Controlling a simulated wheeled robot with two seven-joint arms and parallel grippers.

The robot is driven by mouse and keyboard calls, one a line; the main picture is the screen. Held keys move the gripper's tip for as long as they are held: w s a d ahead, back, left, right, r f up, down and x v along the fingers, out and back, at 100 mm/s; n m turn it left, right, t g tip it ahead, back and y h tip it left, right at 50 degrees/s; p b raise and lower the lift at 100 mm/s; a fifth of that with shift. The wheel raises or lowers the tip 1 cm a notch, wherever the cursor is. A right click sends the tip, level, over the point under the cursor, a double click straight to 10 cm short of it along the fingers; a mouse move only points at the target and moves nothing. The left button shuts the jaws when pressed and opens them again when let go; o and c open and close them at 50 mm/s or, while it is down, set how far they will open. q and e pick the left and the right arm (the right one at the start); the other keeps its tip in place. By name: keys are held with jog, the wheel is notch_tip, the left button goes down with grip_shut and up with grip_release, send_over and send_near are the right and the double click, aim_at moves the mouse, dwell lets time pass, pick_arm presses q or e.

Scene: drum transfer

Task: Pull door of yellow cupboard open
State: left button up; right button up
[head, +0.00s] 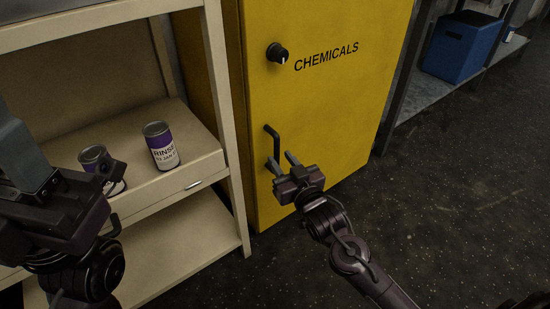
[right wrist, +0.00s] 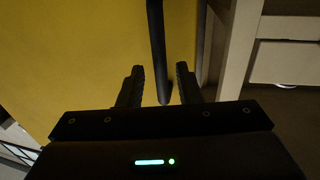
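The yellow cupboard (head: 340,100) stands in the middle of the head view with its door shut, marked CHEMICALS. A black round knob (head: 277,53) sits high on the door. Below it is a dark upright bar handle (head: 274,144) near the door's left edge. My right gripper (head: 281,160) is open at the handle's lower end. In the right wrist view the handle (right wrist: 157,45) runs down between the two spread fingers (right wrist: 161,78), with gaps visible on both sides. My left gripper (head: 112,198) is at the left, in front of the shelf; its finger opening is unclear.
A cream shelf unit (head: 215,75) stands left of the cupboard. A purple and white can (head: 161,147) stands on it, and another can (head: 93,157) is partly hidden by my left gripper. A blue box (head: 460,48) is at the back right. The dark floor (head: 460,190) is clear at right.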

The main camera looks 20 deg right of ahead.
aim_at(278, 156)
jog(key=shift+w+a+b, duration=0.15)
jog(key=shift+w+b, duration=0.1)
jog(key=shift+w, duration=0.6)
jog(key=shift+w+a+b, duration=0.15)
jog(key=shift+w+b, duration=0.05)
jog(key=shift+w, duration=0.65)
grip_shut()
